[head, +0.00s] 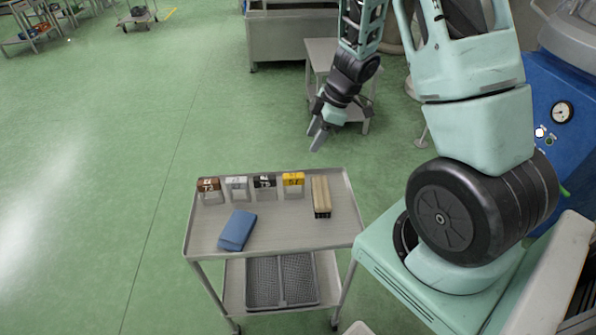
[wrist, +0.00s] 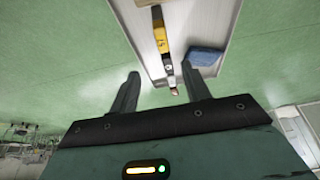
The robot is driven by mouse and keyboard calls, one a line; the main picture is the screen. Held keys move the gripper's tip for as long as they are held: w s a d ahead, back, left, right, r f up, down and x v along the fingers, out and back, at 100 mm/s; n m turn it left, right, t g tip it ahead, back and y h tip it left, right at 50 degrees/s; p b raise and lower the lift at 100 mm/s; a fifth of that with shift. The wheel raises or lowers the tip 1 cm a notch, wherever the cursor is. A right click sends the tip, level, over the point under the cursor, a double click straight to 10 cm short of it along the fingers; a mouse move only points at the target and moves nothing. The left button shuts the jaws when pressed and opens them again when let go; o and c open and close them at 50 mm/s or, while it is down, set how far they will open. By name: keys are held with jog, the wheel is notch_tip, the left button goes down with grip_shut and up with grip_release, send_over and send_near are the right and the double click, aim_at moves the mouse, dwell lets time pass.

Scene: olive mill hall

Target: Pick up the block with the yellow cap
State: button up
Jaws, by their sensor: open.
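The block with the yellow cap (head: 293,186) stands upright at the right end of a row of capped blocks on the cart's top (head: 290,233). Its yellow cap also shows in the wrist view (wrist: 160,33). Left of it in the head view stand blocks with a black cap (head: 264,187), a white cap (head: 237,188) and a brown cap (head: 209,190). My gripper (head: 317,138) is open and empty, in the air above and behind the cart's far edge. In the wrist view its two fingers (wrist: 162,88) are spread apart, with the row of blocks beyond them.
A wooden brush-like block (head: 321,197) lies right of the yellow-capped block. A folded blue cloth (head: 237,230) lies in front of the row. The cart's lower shelf holds a dark grey crate (head: 282,281). A small grey table (head: 322,58) stands behind my gripper. Green floor left of the cart is clear.

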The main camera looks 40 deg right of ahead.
aim_at(294, 175)
jog(key=b+x, duration=0.2)
jog(key=x, duration=0.9)
jog(key=shift+s+d+f+b, duration=0.1)
jog(key=shift+f+b, duration=0.2)
jog(key=shift+b, duration=0.1)
jog(key=shift+b+x, duration=0.7)
jog(key=shift+x, duration=2.2)
jog(key=shift+r, duration=0.1)
grip_shut()
